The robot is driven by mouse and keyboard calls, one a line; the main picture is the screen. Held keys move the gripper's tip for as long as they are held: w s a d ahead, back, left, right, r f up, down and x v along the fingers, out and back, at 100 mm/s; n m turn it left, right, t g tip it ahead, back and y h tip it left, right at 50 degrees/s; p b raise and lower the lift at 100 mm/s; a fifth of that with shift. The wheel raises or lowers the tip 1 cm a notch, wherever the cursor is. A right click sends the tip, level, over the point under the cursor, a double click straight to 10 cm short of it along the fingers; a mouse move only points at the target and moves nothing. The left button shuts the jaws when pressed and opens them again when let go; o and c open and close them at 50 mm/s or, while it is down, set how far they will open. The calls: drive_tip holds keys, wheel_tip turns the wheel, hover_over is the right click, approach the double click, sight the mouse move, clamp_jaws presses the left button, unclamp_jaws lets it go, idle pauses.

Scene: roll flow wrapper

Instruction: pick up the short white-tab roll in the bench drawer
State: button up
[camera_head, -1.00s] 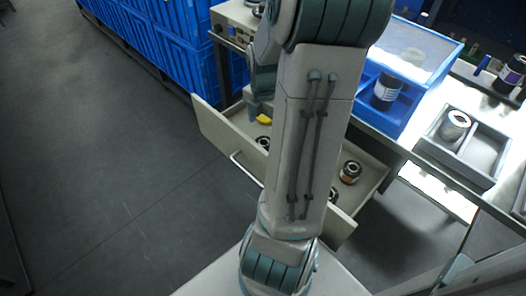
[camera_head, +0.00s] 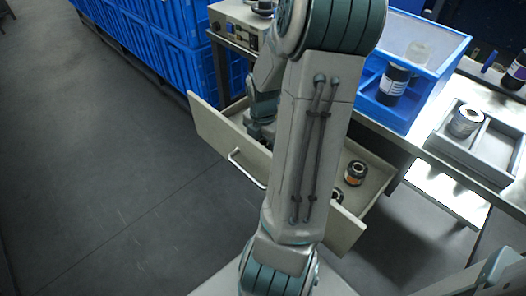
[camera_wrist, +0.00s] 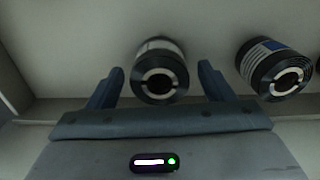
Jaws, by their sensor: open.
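The open bench drawer (camera_head: 215,130) holds several dark rolls. In the wrist view, my gripper (camera_wrist: 161,67) is open, with one finger on each side of a dark roll (camera_wrist: 158,75). A pale band shows on this roll's upper side; I cannot tell whether it is a white tab. The fingers look apart from the roll. A second roll (camera_wrist: 268,66) with a white and blue label lies to the right, outside the fingers. In the head view, my arm's end reaches down into the drawer's left part and hides the roll there.
Two more rolls (camera_head: 355,173) (camera_head: 337,195) show in the drawer's right part. On the bench stand a blue bin (camera_head: 402,112) with a dark roll (camera_head: 393,85) and a grey tray (camera_head: 455,151) with a roll. Blue crates (camera_head: 165,60) stand at the back left. The floor at left is clear.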

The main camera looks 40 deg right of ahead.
drive_tip(key=shift+r, duration=0.1)
drive_tip(key=c, duration=1.1)
drive_tip(key=shift+c, duration=0.2)
drive_tip(key=shift+r, duration=0.15)
